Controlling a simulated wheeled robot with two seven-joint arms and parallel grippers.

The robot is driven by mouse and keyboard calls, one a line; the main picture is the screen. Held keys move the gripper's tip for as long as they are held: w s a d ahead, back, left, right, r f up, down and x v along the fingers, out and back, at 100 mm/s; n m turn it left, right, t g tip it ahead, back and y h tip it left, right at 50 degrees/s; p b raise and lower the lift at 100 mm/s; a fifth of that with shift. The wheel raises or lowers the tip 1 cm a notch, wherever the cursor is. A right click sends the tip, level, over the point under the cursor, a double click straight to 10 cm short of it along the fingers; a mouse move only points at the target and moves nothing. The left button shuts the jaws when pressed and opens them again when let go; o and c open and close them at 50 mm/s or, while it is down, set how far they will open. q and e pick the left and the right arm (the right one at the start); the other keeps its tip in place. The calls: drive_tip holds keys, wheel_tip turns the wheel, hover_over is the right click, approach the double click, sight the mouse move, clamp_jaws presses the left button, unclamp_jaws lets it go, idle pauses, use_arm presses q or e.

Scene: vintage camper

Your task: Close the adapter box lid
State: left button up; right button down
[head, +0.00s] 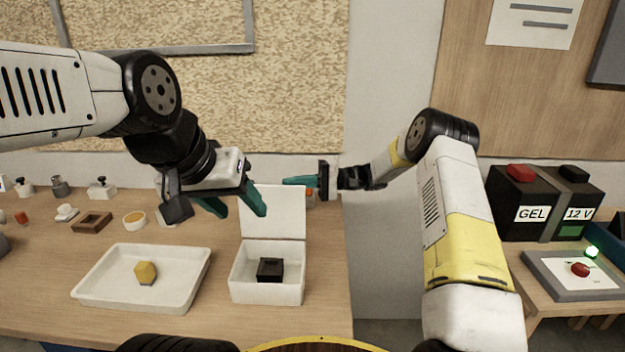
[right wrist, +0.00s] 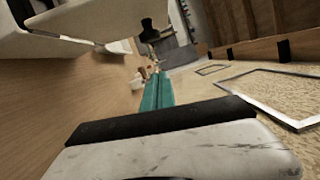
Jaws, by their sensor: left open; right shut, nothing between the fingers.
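The white adapter box (head: 268,288) stands on the wooden table in the head view, with a black adapter (head: 270,268) inside it. Its white lid (head: 285,222) stands upright at the back of the box, open. My left gripper (head: 238,208) is open and empty, above and to the left of the box, with its teal fingers in front of the lid's upper left. My right gripper (head: 286,181) is shut and empty, just above the lid's top edge, pointing left. Its shut teal fingers also show in the right wrist view (right wrist: 157,90). I cannot tell whether either gripper touches the lid.
A white tray (head: 100,292) with a yellow and grey block (head: 146,272) lies left of the box. Small items, including a brown wooden frame (head: 92,222) and an orange-filled dish (head: 134,219), line the table's back. Black GEL and 12 V units (head: 520,200) stand at the right.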

sight(285, 188)
drive_tip(key=s, duration=0.1)
drive_tip(key=s+a, duration=0.1)
drive_tip(key=s, duration=0.2)
drive_tip(key=shift+s+a+r, duration=0.2)
drive_tip(key=shift+a+r, duration=0.05)
drive_tip(key=shift+r, duration=0.1)
